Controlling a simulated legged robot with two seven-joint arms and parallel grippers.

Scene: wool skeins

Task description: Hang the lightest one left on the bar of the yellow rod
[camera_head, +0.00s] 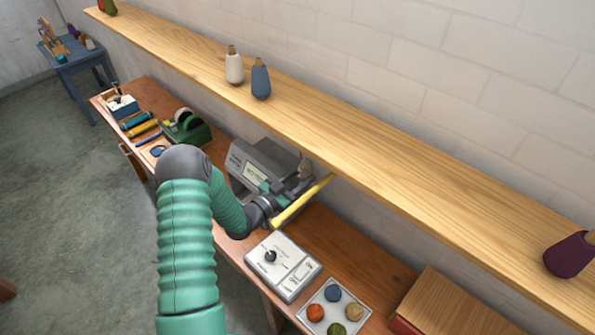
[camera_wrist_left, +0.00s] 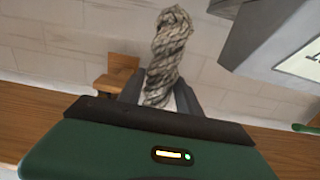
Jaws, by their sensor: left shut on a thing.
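My left gripper (camera_head: 291,182) is at the end of the green arm, over the workbench and below the long shelf. It is shut on a grey-beige twisted wool skein (camera_wrist_left: 170,55), which stands up between the fingers in the left wrist view. In the head view only a small part of the skein (camera_head: 305,168) shows. The yellow rod (camera_head: 302,201) slants beside the gripper, partly hidden near my wrist. Its bar cannot be told apart clearly, and I cannot tell whether the skein touches it. My right gripper is not in view.
A grey machine (camera_head: 262,165) stands close behind the gripper. The wooden shelf (camera_head: 400,170) overhangs the bench and carries white, blue and purple cones. A white control box (camera_head: 283,262) and a tray (camera_head: 311,325) of coloured balls lie in front. A green tape dispenser (camera_head: 190,130) stands left.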

